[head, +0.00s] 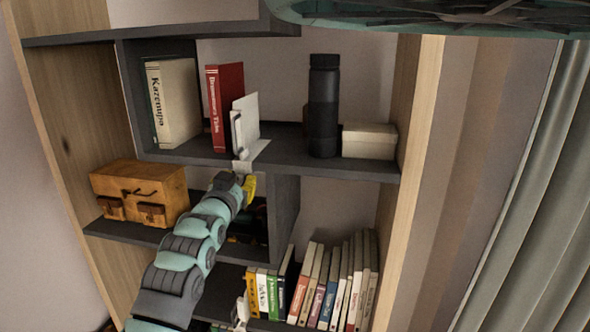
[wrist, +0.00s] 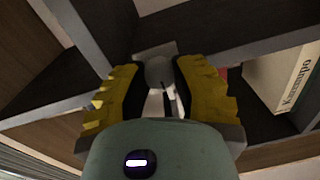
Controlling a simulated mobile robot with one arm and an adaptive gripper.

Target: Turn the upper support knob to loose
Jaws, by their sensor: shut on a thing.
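The upper support (head: 245,128) is a white upright plate with a clamp at the front edge of the upper shelf, beside the red book. Its grey rounded knob (wrist: 159,70) shows in the wrist view, between the yellow fingers. My gripper (wrist: 158,78) is shut on the knob, with one finger on each side. In the head view my gripper (head: 248,186) is just below the shelf edge, and my arm hides part of it. The knob's turned position cannot be told. A similar white piece (head: 242,312) shows lower down, partly hidden.
The shelf edge (head: 330,170) runs close above my gripper. A cream book (head: 174,103), a red book (head: 226,105), a black bottle (head: 323,105) and a pale box (head: 369,141) stand on it. A wooden box (head: 138,192) sits left of my arm; several books stand lower right.

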